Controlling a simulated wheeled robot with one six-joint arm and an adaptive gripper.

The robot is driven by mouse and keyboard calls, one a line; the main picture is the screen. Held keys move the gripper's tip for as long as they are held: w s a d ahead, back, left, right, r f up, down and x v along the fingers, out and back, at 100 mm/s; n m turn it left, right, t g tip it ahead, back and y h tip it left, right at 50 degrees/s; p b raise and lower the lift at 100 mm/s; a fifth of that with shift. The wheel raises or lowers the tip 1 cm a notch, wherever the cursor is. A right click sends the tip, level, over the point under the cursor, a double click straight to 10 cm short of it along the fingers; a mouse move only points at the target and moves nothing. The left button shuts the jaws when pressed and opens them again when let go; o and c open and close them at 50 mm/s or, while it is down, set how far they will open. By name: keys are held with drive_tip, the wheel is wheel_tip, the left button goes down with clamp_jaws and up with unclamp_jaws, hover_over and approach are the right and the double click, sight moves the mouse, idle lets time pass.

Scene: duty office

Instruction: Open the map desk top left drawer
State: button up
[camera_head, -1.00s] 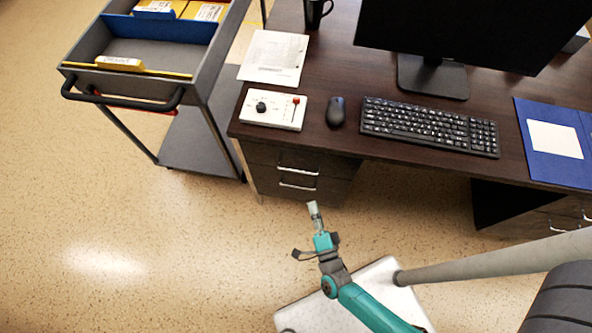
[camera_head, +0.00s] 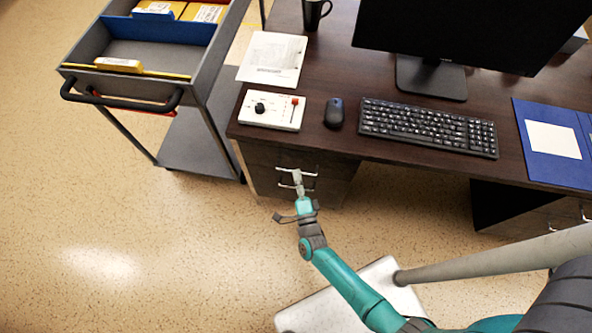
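The dark brown map desk (camera_head: 345,143) has a drawer unit under its left end. The top left drawer (camera_head: 262,155) is shut flush, with a silver bar handle (camera_head: 312,173) across its front. A lower drawer (camera_head: 262,180) with a similar handle sits below it. My gripper (camera_head: 297,174) is in front of the drawer fronts, its tip over the top handle in the picture. I cannot tell whether it touches the handle or how its fingers stand. It hides part of both handles.
A grey cart (camera_head: 193,130) with a black push handle stands close to the desk's left side. The desktop bears a control box (camera_head: 272,110), a mouse (camera_head: 334,112), a keyboard (camera_head: 428,127) and a monitor (camera_head: 431,75). The floor left of my arm is clear.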

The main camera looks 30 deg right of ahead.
drive_tip(key=shift+x, duration=1.2)
clamp_jaws()
